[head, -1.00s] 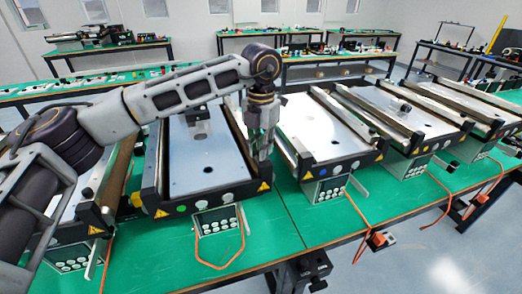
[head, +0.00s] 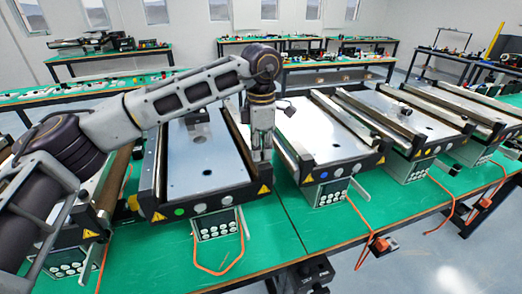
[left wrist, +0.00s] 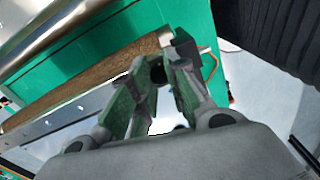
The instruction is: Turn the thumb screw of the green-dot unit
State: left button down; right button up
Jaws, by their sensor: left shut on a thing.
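The green-dot unit is a small conveyor with a pale bed (head: 205,165) and dark side rails, in the middle-left of the head view. Its green dot (head: 179,211) is on the dark front plate beside two pale round caps. My left gripper (head: 261,157) points down at the unit's front right corner. In the left wrist view its fingertips (left wrist: 158,75) are closed around a small dark piece, which appears to be the thumb screw (left wrist: 157,72). In the head view the fingers hide the screw. My right gripper is in neither view.
A blue-dot conveyor (head: 338,171) stands close on the right, with more units beyond. Another unit is on the left, partly behind my arm. An orange cable (head: 212,270) loops below the green-dot unit's control box (head: 217,225). The green table (head: 160,270) is bare in front.

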pick_arm(q)
jog(key=shift+r+m, duration=0.15)
jog(key=shift+m, duration=2.35)
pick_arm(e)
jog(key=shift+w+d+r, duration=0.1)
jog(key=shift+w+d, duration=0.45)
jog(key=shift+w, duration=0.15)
